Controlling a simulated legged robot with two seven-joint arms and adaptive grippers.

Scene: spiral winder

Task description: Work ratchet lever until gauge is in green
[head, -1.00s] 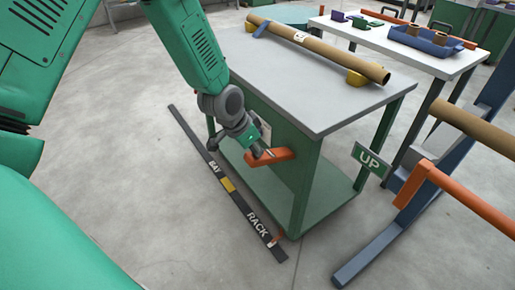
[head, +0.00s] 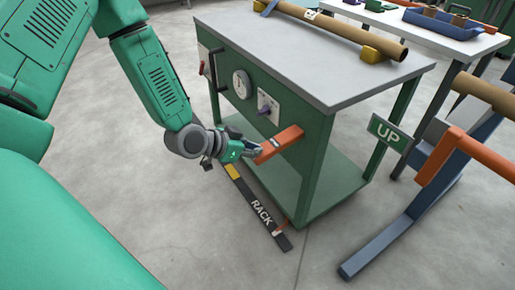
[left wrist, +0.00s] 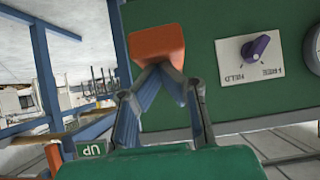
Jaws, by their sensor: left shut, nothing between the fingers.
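The orange ratchet lever (head: 281,143) sticks out from the green side panel of the bench. My left gripper (head: 257,150) is shut and empty, at the lever's outer end. In the left wrist view, the fingertips (left wrist: 163,68) meet just below the lever's orange end (left wrist: 157,43); whether they touch it I cannot tell. The round white gauge (head: 242,84) is on the same panel, left of the lever; its needle and colours are too small to read. Part of a round dial (left wrist: 315,48) shows at the wrist view's right edge. My right gripper is not in view.
A purple knob (head: 265,109) on a white plate sits between gauge and lever. A dark handle (head: 217,70) is further left. A cardboard tube (head: 345,34) lies on the bench top. A blue stand with an orange arm (head: 480,150) and an UP sign (head: 388,134) are at right.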

